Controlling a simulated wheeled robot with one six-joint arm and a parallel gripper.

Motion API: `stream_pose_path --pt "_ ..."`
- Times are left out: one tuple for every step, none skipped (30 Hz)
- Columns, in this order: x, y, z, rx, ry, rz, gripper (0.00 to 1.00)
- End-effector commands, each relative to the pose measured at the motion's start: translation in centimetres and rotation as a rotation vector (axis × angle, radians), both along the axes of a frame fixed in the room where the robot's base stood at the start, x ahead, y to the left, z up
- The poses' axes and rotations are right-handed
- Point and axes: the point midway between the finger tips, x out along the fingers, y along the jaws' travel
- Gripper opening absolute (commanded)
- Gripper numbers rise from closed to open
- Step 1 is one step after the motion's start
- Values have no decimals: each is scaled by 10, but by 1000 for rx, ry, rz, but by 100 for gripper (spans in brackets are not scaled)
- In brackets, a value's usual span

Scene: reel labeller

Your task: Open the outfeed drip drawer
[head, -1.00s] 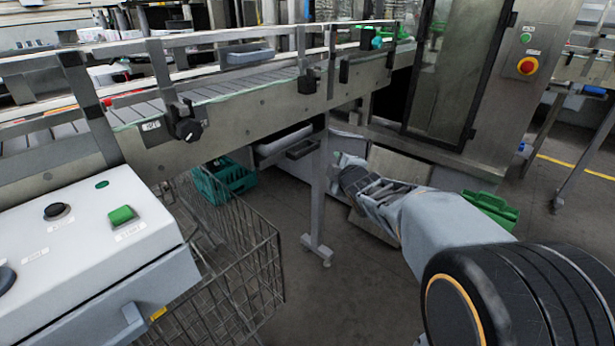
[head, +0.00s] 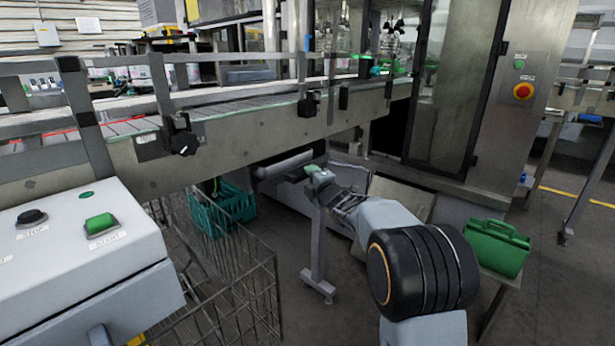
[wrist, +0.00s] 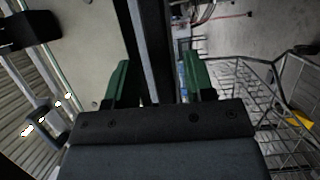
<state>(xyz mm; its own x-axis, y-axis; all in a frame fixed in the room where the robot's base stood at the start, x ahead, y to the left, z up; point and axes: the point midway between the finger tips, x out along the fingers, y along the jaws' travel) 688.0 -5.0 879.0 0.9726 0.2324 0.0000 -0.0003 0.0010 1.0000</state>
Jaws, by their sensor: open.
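The outfeed drip drawer appears to be the pale grey tray (head: 284,164) under the conveyor, in the middle of the head view. It looks pushed in, and its right end is partly behind my gripper. My gripper (head: 312,171) is beside that right end, near the top of the conveyor's support leg. I cannot tell whether it touches the drawer. In the wrist view my gripper (wrist: 158,82) has its two green fingers apart. A dark bar passes between or behind them; I cannot tell whether it is the leg or a handle.
The conveyor (head: 235,145) runs above the drawer. Its support leg (head: 318,245) stands just below my gripper. A wire cage (head: 245,285) and a teal crate (head: 222,212) are to the left. A green case (head: 497,247) is at right. Floor between is open.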

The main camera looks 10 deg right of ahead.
Motion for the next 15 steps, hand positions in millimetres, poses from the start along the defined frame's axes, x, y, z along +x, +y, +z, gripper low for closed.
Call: stream_pose_path --pt "7 2 -1 1 0 1 49" --pt "11 3 -1 1 0 1 49" --pt "15 4 0 1 0 1 49" --pt "18 5 0 1 0 1 49" --pt "20 5 -1 1 1 1 49" --pt "23 6 0 1 0 1 49" --pt "25 7 0 1 0 1 49" --pt "26 7 0 1 0 2 49" --pt "28 8 0 1 0 2 49" --pt "29 8 0 1 0 2 49" --pt "29 8 0 1 0 1 49" --pt "30 8 0 1 0 1 49" --pt "30 8 0 1 0 1 49" --pt "31 8 0 1 0 1 49" --pt "31 8 0 1 0 1 49"
